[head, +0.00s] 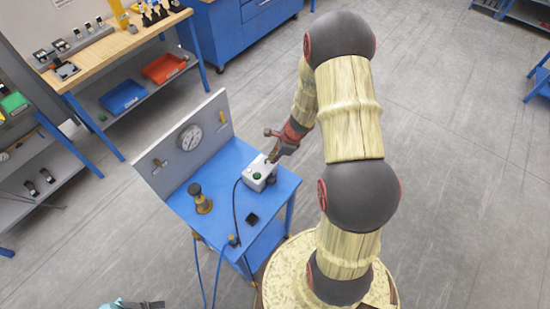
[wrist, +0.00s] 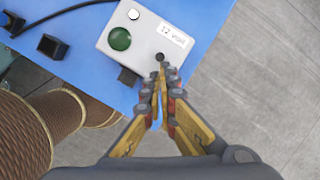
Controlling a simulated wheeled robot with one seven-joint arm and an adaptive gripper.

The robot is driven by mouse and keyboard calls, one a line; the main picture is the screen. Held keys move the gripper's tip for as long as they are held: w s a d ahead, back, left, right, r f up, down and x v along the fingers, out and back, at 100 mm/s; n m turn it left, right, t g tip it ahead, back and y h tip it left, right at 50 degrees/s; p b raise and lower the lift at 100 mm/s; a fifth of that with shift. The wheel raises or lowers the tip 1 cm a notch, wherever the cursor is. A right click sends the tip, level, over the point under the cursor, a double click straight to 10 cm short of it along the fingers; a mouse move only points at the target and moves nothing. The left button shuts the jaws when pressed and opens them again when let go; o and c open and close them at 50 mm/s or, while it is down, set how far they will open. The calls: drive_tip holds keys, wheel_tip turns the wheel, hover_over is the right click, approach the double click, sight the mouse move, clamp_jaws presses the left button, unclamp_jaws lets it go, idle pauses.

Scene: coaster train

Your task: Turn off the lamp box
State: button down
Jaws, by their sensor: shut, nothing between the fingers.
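The lamp box (head: 258,175) is a small light-grey box on the blue cart, near its right edge. In the wrist view the box (wrist: 152,58) shows a dark green round lamp (wrist: 120,39), a white round part (wrist: 133,14), a label that seems to read "12 volt" (wrist: 175,35) and a small dark round spot (wrist: 160,57) near its lower edge. My gripper (wrist: 162,74) is shut and empty, its fingertips at the box's near edge, just below the dark spot. Whether they touch the box I cannot tell. In the head view my gripper (head: 273,157) is over the box's far end.
The blue cart (head: 222,166) has a grey back panel with a gauge (head: 190,138). A black-and-brass piece (head: 200,198) and a small black block (head: 252,218) stand on it. A dark cable (head: 235,205) runs from the box. Open floor lies to the right.

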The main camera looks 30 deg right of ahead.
drive_tip(key=shift+w+a+r+p, duration=0.2)
drive_tip(key=shift+w, duration=0.25)
drive_tip(key=shift+w+a+r+p, duration=0.15)
drive_tip(key=shift+w+r, duration=0.05)
drive_tip(key=shift+w, duration=0.2)
drive_tip(key=shift+r, duration=0.15)
idle(1.1)
drive_tip(key=shift+r+p, duration=0.7)
drive_tip(key=shift+d, duration=0.15)
